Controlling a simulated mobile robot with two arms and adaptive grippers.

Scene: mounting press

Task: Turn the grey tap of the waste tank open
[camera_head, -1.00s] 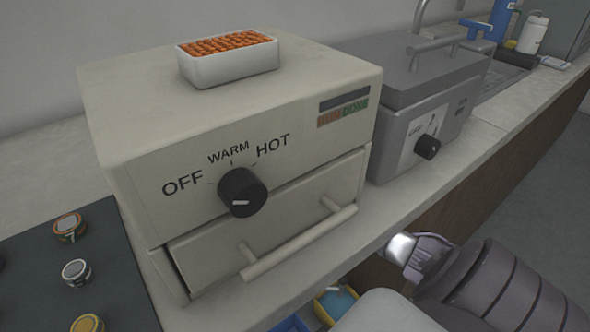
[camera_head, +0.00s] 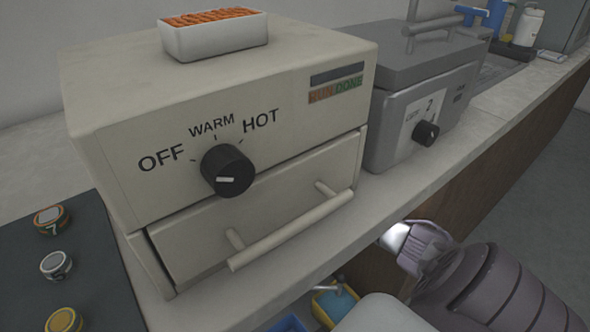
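I cannot make out a grey tap of a waste tank for certain. A small grey piece (camera_head: 328,286) shows above a yellow-rimmed bin (camera_head: 322,312) low in the picture, below the counter edge; it is too small to tell what it is. A blue T-shaped handle (camera_head: 472,14) stands at the far end of the counter, partly cut off by the top edge. My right arm (camera_head: 480,285) comes in from the lower right, with a bright metal end. No fingers of either gripper show, and my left arm is out of view.
A beige heater (camera_head: 270,105) with a knob (camera_head: 227,171) and a drawer handle (camera_head: 290,232) fills the middle. A white tray (camera_head: 215,40) of orange pieces sits on it. A grey machine (camera_head: 400,85) stands behind. A dark panel (camera_head: 95,255) with labelled round pieces lies at left.

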